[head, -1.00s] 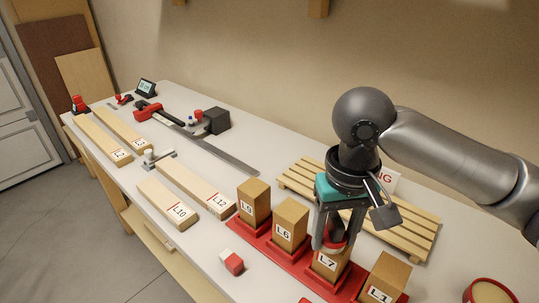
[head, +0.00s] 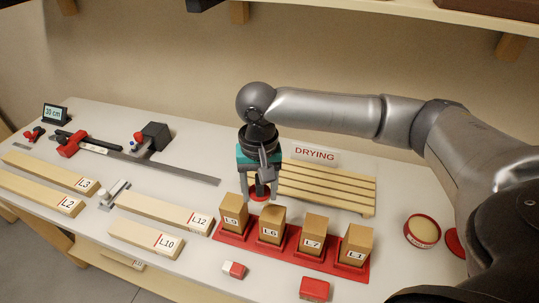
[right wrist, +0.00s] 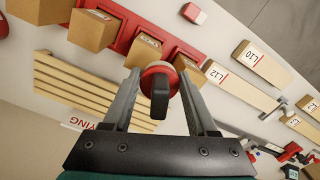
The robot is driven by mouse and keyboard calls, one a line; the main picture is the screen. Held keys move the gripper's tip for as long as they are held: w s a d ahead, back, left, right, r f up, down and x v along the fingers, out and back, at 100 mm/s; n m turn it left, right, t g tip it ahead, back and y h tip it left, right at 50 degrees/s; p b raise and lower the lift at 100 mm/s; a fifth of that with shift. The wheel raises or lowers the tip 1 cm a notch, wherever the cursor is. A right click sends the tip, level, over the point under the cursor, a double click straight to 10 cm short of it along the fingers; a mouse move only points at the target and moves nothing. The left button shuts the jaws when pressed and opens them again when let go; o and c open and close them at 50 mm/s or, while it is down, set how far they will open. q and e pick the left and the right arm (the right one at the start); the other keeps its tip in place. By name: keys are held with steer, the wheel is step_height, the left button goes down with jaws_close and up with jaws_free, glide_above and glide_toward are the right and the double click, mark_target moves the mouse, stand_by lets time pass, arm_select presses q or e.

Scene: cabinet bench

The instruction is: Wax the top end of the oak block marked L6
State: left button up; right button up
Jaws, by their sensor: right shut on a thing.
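The oak block marked L6 (head: 271,225) stands upright in a red rack (head: 285,248), between a block that seems to read L9 (head: 234,212) and the block marked L7 (head: 313,235). L6's top is bare to view. My right gripper (head: 259,188) is shut on a round red applicator (head: 261,194) with a dark grip; this also shows in the right wrist view (right wrist: 160,72). The applicator is behind L6 and L9, apart from L6 in the head view; its height above the bench is hard to tell. My left gripper is out of view.
Block L1 (head: 355,245) ends the rack. A slatted drying rack (head: 325,187) with a sign stands behind. An open round red tin (head: 422,231) of pale yellow filling is at right. Flat boards, including L12 (head: 165,211), lie left. A red box (head: 314,289) lies in front.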

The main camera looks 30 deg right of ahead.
steer(key=shift+w+d+r+m+p, duration=0.25)
steer(key=shift+d+r+m+p, duration=0.25)
steer(key=shift+d+r+p, duration=0.45)
arm_select(q)
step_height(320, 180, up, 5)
steer(key=p, duration=0.2)
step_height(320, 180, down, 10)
steer(key=b, duration=1)
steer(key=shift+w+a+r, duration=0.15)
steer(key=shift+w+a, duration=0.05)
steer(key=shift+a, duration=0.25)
arm_select(e)
glide_above(269, 209)
steer(key=shift+m, duration=0.3)
step_height(269, 209, down, 7)
steer(key=shift+r, duration=0.2)
steer(key=shift+f, duration=1)
